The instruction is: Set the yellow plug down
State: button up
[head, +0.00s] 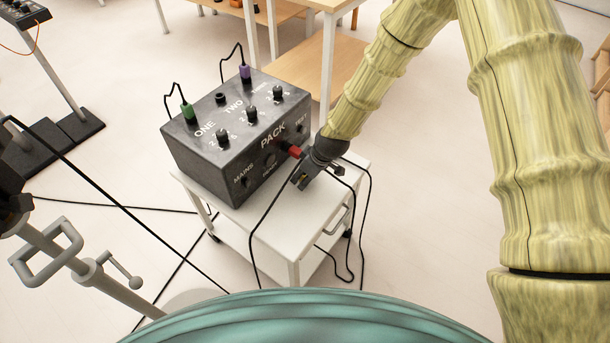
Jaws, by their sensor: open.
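My gripper (318,176) is open, low over the front right part of the white trolley's top (300,222), close to the front of a dark grey box (236,134) marked PACK. I cannot make out a yellow plug in the head view; whether my gripper hides it is unclear. A red plug (295,151) is at the box's front face, just left of my wrist. A green plug (188,111) and a purple plug (245,71) stand upright in the box's top, each with a black cable.
Black cables (371,200) hang over the trolley's right and front edges beside my gripper. A wooden table (318,60) stands behind. A stand with a dark base (55,145) is at left, and a grey metal pole with a handle (75,262) at lower left.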

jog(key=v, duration=1.2)
jog(key=s+d+f+m+g+h, duration=0.1)
jog(key=s+d+f+m, duration=0.25)
jog(key=s+f, duration=0.45)
jog(key=s+d+f+m, duration=0.2)
jog(key=s+d+f, duration=0.3)
jog(key=s+f, duration=0.25)
jog(key=s+d+f+m+h, duration=0.1)
jog(key=s+d+f+m, duration=0.1)
jog(key=s, duration=0.5)
jog(key=s+d+f+m+g, duration=0.1)
jog(key=s+d+f, duration=0.1)
jog(key=s+d, duration=0.3)
jog(key=s+d+f+m+h, duration=0.1)
jog(key=s+d+f+m, duration=0.1)
jog(key=s, duration=0.6)
jog(key=shift+s+d+f+m+g+h, duration=0.3)
jog(key=shift+s+d+m+g, duration=0.1)
jog(key=shift+d, duration=0.3)
